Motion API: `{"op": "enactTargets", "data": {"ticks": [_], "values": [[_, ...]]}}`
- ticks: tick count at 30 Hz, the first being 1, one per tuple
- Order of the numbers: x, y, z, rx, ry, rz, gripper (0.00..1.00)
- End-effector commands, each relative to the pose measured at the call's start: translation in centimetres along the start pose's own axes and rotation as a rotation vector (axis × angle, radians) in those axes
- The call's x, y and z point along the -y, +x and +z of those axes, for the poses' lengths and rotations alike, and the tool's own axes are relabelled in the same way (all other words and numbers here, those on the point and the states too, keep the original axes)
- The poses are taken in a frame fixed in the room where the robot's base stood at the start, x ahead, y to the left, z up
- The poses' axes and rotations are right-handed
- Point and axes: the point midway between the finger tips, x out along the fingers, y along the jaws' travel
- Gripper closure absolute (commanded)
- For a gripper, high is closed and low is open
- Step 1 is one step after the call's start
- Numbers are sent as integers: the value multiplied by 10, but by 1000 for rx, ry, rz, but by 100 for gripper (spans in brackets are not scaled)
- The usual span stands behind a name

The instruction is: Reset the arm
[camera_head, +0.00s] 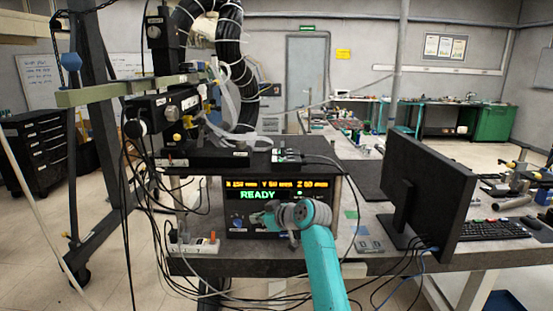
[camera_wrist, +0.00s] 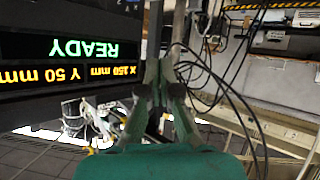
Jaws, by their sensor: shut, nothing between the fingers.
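My teal arm (camera_head: 322,262) reaches up from the bottom of the head view, with its grey wrist in front of the black control box. My gripper (camera_head: 258,217) points left, close in front of the box's lower panel; contact cannot be told. In the wrist view my gripper (camera_wrist: 167,62) is shut, with nothing between its fingers. The control box's display (camera_head: 262,190) reads READY in green under a row of yellow figures.
A black monitor (camera_head: 424,195) and keyboard (camera_head: 492,229) stand on the bench to the right. A coil rig with a thick black ribbed hose (camera_head: 232,55) stands at the left. Loose cables hang below the bench edge. A power strip (camera_head: 194,245) lies left of the box.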

Motion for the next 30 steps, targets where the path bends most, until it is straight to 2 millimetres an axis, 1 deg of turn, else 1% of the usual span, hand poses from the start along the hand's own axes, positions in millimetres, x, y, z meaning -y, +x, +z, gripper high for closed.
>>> {"op": "enactTargets", "data": {"ticks": [1, 2, 3, 5, 6, 8, 9, 11, 12, 14, 15, 17, 18, 21, 26, 27, 30], "values": [[4, 3, 29, 8, 23, 19, 100], [6, 4, 43, 9, 36, 33, 100], [10, 5, 61, 11, 55, 50, 100], [14, 5, 90, 15, 79, 78, 100], [18, 5, 108, 17, 97, 95, 100], [24, 3, 135, 20, 119, 122, 100], [29, 1, 153, 21, 135, 140, 100], [36, -3, 178, 23, 156, 166, 100], [42, -6, 196, 24, 171, 184, 100], [50, -12, 220, 25, 191, 210, 100], [56, -16, 236, 26, 204, 227, 100], [66, -24, 259, 27, 223, 253, 100], [72, -29, 274, 28, 235, 269, 100], [90, -45, 311, 29, 264, 312, 100], [120, -76, 362, 28, 304, 378, 100], [128, -85, 374, 28, 313, 394, 100], [149, -108, 401, 26, 333, 433, 100]]}}
